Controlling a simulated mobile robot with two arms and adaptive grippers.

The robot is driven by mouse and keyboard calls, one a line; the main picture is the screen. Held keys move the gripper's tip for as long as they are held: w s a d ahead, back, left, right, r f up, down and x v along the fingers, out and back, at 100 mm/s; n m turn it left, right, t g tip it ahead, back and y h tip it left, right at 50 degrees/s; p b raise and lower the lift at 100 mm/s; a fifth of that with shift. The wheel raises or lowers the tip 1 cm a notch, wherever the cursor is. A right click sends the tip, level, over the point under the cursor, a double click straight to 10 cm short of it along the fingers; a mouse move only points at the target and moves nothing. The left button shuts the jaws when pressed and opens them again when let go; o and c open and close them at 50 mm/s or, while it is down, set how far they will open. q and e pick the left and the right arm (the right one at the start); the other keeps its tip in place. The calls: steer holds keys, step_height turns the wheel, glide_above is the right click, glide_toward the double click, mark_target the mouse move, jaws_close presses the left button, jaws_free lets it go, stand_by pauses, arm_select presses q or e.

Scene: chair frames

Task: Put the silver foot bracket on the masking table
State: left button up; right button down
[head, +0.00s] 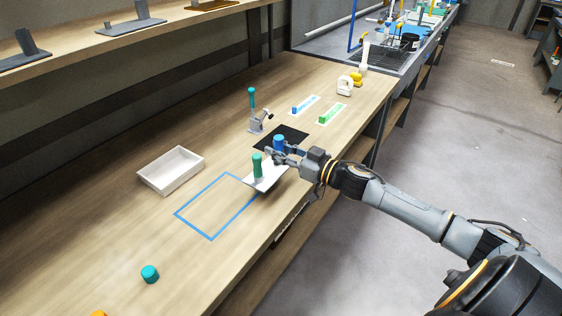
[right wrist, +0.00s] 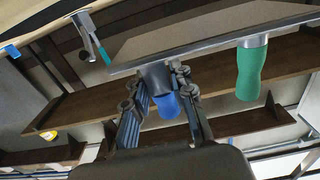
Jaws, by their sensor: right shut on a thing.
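The silver foot bracket (head: 264,178) is a pale flat plate with two posts, one topped in green (head: 257,165) and one in blue (head: 279,143). My right gripper (head: 270,155) is shut on the post at the blue end. In the right wrist view, the bracket's plate (right wrist: 205,45) spans the top, and the fingers close around the blue-topped post, with the green one free. The bracket is over the front part of the wooden table (head: 110,225), by the right corner of a blue tape rectangle (head: 212,239). Any gap beneath it is hard to judge. My left gripper is out of view.
A white open tray (head: 171,171) lies left of the tape rectangle. A teal cap (head: 150,274) stands nearer. A toggle clamp (head: 256,121) and a black mat (head: 268,135) are behind the gripper. The taped area is clear. The table's front edge runs under my right arm.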

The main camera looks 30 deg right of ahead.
steer(key=shift+w+d+f, duration=0.6)
steer(key=shift+f, duration=0.25)
steer(key=f, duration=0.3)
steer(key=shift+w+d+f, duration=0.25)
steer(key=shift+d+f, duration=0.05)
steer(key=shift+f, duration=0.1)
steer(key=c, duration=1.1)
jaws_free()
steer(key=shift+c, duration=0.2)
steer(key=shift+f, duration=0.1)
steer(key=shift+f+b, duration=0.15)
steer(key=shift+b, duration=0.2)
steer(key=v, duration=1.4)
steer(key=shift+a+r, duration=0.15)
steer(key=shift+r, duration=0.05)
